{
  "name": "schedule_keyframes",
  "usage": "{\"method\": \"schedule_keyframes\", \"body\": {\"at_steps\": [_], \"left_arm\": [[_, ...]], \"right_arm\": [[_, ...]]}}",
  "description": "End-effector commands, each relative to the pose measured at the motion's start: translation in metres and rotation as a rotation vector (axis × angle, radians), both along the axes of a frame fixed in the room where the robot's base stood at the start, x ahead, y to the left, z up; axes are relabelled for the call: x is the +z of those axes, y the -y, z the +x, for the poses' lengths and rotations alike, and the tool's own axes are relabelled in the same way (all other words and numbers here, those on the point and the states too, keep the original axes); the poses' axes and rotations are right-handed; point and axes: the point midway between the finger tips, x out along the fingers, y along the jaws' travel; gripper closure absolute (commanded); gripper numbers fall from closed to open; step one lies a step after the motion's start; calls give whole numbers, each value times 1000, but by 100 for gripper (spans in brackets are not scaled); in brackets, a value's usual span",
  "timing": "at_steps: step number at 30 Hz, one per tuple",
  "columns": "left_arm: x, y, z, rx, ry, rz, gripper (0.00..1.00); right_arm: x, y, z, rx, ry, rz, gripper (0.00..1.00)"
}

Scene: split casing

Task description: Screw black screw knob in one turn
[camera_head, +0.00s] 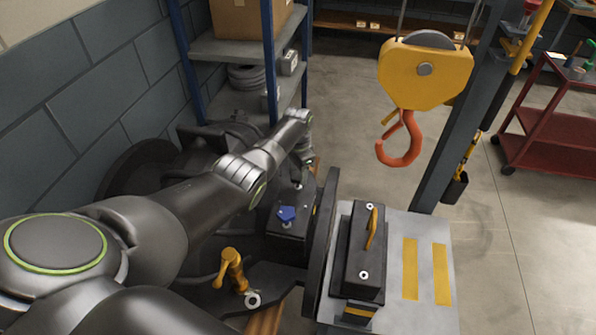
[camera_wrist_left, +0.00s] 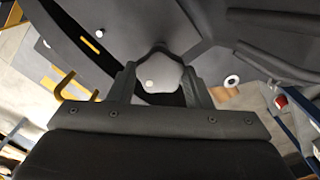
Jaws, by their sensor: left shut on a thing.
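My left arm reaches in from the left over the dark casing (camera_head: 325,235). In the head view its gripper (camera_head: 308,158) is small and partly hidden at the casing's far end. In the left wrist view my left gripper (camera_wrist_left: 160,85) is shut on a lobed screw knob (camera_wrist_left: 163,72), with one finger on each side. The knob looks light grey there, with a small white dot, and sits in front of a dark round part. The head view does not show it clearly. My right gripper is not in view.
A black block with a yellow handle (camera_head: 371,228) stands on a grey plate (camera_head: 425,225). Shelving (camera_head: 230,48) stands behind.

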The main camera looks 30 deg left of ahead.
Motion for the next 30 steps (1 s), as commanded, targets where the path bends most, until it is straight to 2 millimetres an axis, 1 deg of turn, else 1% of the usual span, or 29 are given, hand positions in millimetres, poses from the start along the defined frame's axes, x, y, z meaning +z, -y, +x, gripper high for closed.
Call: {"method": "schedule_keyframes", "body": {"at_steps": [1, 5, 6, 14, 17, 20, 23, 29, 30], "left_arm": [[1, 0, 1, 0, 2, 0, 53], [1, 0, 1, 1, 2, 0, 36], [0, 0, 0, 1, 1, 0, 34], [1, 0, 0, 2, 1, 0, 34], [5, 0, 1, 2, 1, 0, 34], [14, -1, 1, 2, 3, 1, 34], [28, -1, 1, 1, 4, 0, 34], [63, 0, 1, 1, 5, 1, 34], [72, -1, 2, 1, 6, 1, 34]], "right_arm": [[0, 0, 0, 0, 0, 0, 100], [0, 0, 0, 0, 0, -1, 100], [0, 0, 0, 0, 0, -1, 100], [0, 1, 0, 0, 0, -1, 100], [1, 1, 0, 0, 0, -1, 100], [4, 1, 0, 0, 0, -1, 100], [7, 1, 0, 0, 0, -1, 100], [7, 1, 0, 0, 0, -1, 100], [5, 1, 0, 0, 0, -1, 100]]}}
